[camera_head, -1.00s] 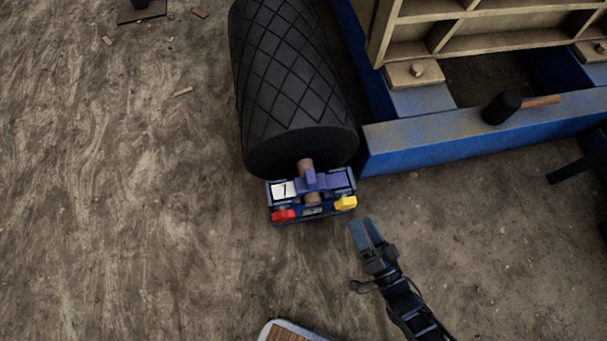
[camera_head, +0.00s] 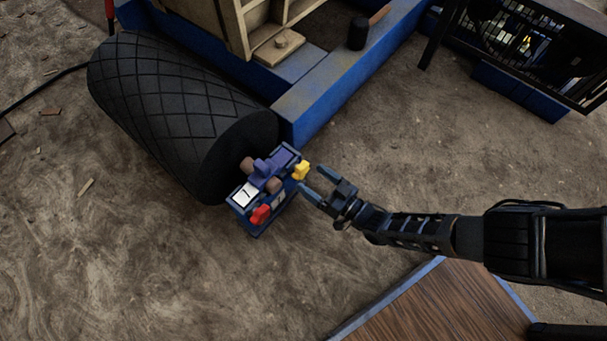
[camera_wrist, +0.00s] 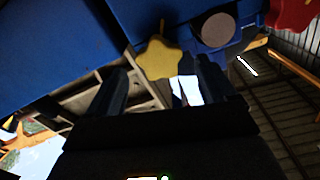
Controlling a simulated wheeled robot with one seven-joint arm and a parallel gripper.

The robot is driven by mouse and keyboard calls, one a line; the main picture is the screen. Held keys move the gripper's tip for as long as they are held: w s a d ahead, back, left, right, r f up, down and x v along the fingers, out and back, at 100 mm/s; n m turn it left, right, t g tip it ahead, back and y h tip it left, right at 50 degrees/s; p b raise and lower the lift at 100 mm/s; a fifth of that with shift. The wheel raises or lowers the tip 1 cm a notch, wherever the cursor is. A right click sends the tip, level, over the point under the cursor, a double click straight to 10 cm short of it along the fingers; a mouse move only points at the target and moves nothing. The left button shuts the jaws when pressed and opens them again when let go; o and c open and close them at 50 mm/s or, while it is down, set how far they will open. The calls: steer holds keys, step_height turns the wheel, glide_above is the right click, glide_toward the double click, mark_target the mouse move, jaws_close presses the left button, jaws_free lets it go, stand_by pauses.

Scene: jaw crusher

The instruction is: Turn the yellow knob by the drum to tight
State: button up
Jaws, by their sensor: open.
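The yellow knob (camera_head: 301,170) sits on the right end of the blue bearing block (camera_head: 285,158) at the near end of the black drum (camera_head: 180,110). A red knob (camera_head: 261,214) is on the same block, lower left. My gripper (camera_head: 315,182) is open and just right of the yellow knob, its fingers pointing at it. In the wrist view the star-shaped yellow knob (camera_wrist: 160,58) shows ahead, between and beyond the fingertips (camera_wrist: 160,75). I cannot tell whether the fingers touch it. The red knob (camera_wrist: 290,14) is at the upper right there.
A blue frame beam (camera_head: 330,80) with a hammer (camera_head: 359,32) on it lies behind the block. A wooden board (camera_head: 440,310) with a pale edge is at the lower right. Open dirt ground (camera_head: 110,260) lies left and in front.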

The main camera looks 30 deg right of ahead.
mark_target(305, 173)
steer(key=shift+b+x, duration=0.4)
steer(key=shift+x, duration=1.4)
steer(key=shift+d, duration=0.1)
steer(key=c, duration=1)
steer(key=shift+c, duration=0.3)
